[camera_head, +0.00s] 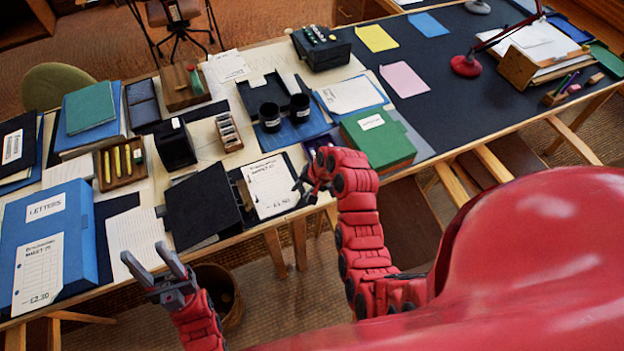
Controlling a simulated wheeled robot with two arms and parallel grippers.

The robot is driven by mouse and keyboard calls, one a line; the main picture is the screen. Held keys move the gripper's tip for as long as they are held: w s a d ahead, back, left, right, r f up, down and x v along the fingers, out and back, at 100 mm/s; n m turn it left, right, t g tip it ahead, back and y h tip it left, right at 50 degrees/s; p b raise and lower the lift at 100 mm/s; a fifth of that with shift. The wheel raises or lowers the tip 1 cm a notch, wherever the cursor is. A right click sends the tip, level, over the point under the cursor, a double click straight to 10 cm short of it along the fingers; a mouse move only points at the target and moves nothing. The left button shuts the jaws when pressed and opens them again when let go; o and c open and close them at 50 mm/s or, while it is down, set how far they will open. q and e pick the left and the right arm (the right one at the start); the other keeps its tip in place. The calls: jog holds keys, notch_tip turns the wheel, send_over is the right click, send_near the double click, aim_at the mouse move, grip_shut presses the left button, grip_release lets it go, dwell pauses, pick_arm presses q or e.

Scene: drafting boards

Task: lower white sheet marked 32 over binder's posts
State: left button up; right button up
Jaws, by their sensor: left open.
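A black binder (203,206) lies open near the front edge of the table. A white printed sheet (270,188) lies at or over its right side; I cannot read a 32 on it, nor make out the binder's posts or whether the sheet touches them. My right gripper (301,187) is at the sheet's right edge, small and partly hidden by its own wrist, so I cannot tell whether it grips the sheet. My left gripper (148,258) is open and empty in front of the table edge, below a lined white sheet (137,238).
A blue box marked LETTERS (75,225) stands left, with a priced sheet (38,272) on it. A green box (378,140) stands right of the binder. Two dark cups (270,117) stand behind it. The dark mat (455,105) at right has bare room.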

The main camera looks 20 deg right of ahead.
jog(key=p+v, duration=0.9)
jog(key=v, duration=0.7)
jog(key=shift+s+r, duration=0.25)
jog(key=shift+r, duration=0.05)
jog(key=shift+d, duration=0.1)
